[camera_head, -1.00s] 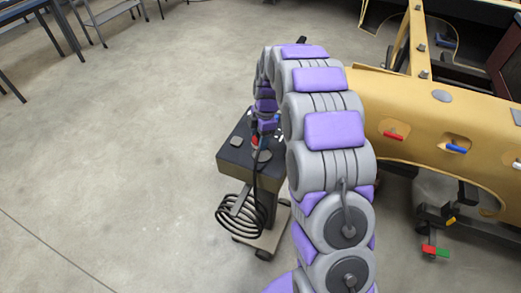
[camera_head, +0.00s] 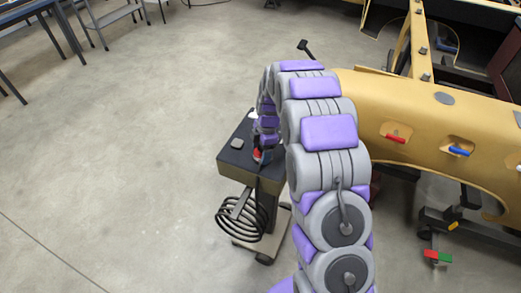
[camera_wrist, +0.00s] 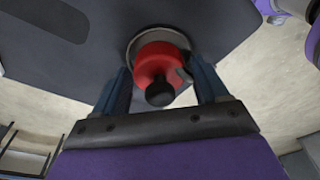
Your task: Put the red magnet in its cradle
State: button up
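The red magnet (camera_wrist: 160,65) is a round red body with a black knob, between my gripper's two blue-grey fingers in the wrist view. My gripper (camera_wrist: 162,72) appears shut on it near the fingertips. Just behind the magnet is a round grey rimmed seat (camera_wrist: 134,45) on the dark cart top, which may be the cradle. The magnet overlaps it; whether it touches the seat is hidden. In the head view the magnet (camera_head: 257,155) shows as a small red patch at the cart top, below my gripper, which my arm partly hides.
The wheeled cart (camera_head: 222,168) carries a grey pad (camera_head: 237,143) and a coiled black hose (camera_head: 240,214). To the right is a yellow shell (camera_head: 360,95) with a red handle (camera_head: 395,138) and a blue handle (camera_head: 459,151).

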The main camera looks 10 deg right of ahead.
jog(key=shift+o, duration=0.7)
jog(key=shift+d, duration=0.35)
jog(key=shift+a+r, duration=0.1)
jog(key=shift+r, duration=0.3)
notch_tip(320, 180, up, 10)
jog(key=d+p, duration=0.2)
jog(key=s+a+r+m, duration=0.2)
jog(key=s+r+m, duration=0.3)
jog(key=s+r, duration=0.4)
jog(key=s+r+m+g+h, duration=0.1)
jog(key=s+m, duration=1.3)
jog(key=s, duration=1.9)
jog(key=shift+r+m+g+h, duration=0.15)
jog(key=shift+m+g+h, duration=0.15)
jog(key=shift+m, duration=0.1)
jog(key=shift+a, duration=0.1)
